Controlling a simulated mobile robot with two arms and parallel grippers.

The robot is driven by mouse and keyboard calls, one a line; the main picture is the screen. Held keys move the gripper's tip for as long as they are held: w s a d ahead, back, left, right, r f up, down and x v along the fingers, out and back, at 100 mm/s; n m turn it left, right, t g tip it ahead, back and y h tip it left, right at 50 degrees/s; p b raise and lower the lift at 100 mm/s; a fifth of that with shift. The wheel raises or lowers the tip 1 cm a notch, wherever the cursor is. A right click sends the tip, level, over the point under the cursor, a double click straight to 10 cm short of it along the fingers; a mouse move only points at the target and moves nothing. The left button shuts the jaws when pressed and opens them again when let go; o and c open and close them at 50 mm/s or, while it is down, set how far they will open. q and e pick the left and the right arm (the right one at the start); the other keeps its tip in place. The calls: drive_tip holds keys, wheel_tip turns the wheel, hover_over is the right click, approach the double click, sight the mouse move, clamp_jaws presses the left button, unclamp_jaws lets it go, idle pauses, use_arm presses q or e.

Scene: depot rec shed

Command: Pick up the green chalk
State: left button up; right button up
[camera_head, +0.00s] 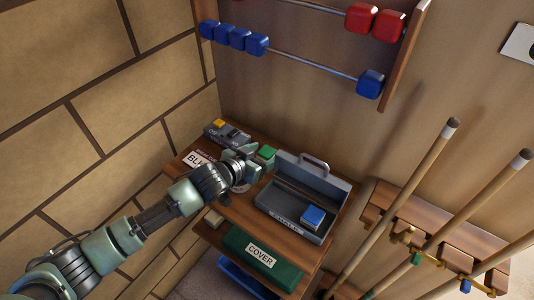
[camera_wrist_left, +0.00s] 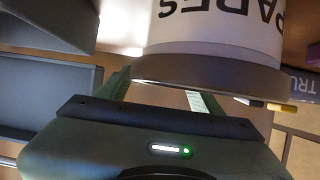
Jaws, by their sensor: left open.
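A green cube (camera_head: 266,152), which looks like the green chalk, sits at the back of the wooden shelf top (camera_head: 215,178), just right of my left gripper. My left gripper (camera_head: 244,160) is over the shelf top, open, with its fingers apart. In the left wrist view its two fingers (camera_wrist_left: 160,92) reach toward a white can (camera_wrist_left: 215,40) lettered "SPARES", which hides part of them. I see nothing held. The green cube cannot be made out in the left wrist view. My right gripper is in neither view.
A grey open tin (camera_head: 283,208) with a blue cube (camera_head: 314,215) stands right of the gripper. A green "COVER" box (camera_head: 284,270) lies below. Cues (camera_head: 405,195) lean at right; brick wall at left.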

use_arm(q)
drive_tip(key=shift+x, duration=1.05)
clamp_jaws()
